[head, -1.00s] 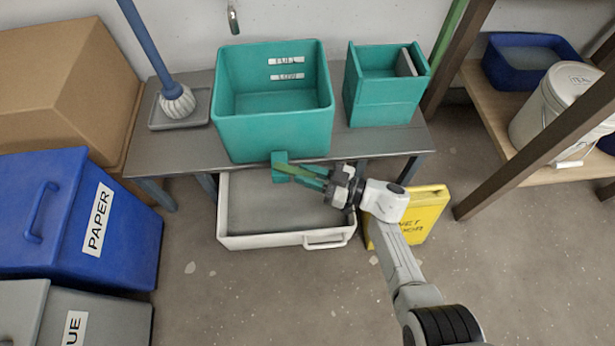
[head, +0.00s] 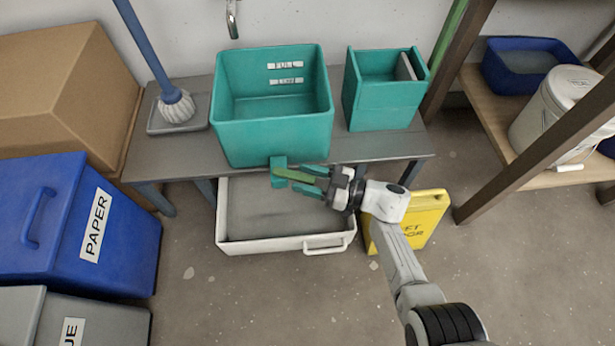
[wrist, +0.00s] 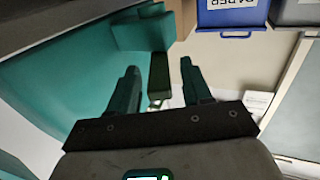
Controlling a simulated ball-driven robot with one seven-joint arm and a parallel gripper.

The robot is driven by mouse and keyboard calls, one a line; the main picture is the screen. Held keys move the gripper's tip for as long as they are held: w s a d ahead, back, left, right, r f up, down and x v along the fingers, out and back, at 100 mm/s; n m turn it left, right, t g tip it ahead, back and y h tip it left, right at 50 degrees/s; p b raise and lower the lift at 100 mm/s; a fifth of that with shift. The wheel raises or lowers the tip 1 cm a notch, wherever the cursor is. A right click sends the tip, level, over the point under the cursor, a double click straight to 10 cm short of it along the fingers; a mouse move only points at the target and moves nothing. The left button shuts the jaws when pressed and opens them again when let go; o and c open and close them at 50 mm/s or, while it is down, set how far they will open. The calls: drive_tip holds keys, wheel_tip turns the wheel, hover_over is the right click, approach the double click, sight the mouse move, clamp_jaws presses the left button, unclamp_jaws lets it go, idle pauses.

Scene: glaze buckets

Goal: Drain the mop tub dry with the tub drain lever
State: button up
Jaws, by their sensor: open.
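The teal mop tub (head: 274,135) stands on the grey bench, with two white label strips on its inner back wall. I cannot tell whether liquid lies in it. A teal drain block (head: 278,163) sits low on its front, and the green drain lever (head: 292,175) sticks out from it to the right. My gripper (head: 310,183) is open at the lever's free end. In the wrist view the dark lever (wrist: 159,72) lies between the spread teal fingers of my gripper (wrist: 160,80), with gaps on both sides. The block (wrist: 140,32) shows beyond.
A white tray (head: 285,243) with a grey inside sits on the floor below the drain. A smaller teal bucket (head: 386,105) and a mop (head: 175,105) on a grey tray share the bench. A yellow floor sign (head: 425,222) stands right of my gripper.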

drive_tip(key=shift+d, duration=0.15)
drive_tip(key=p+v, duration=0.2)
drive_tip(key=v, duration=0.8)
drive_tip(key=shift+d+p, duration=0.25)
drive_tip(key=shift+p, duration=0.1)
drive_tip(key=shift+s, duration=0.1)
drive_tip(key=shift+c, duration=0.5)
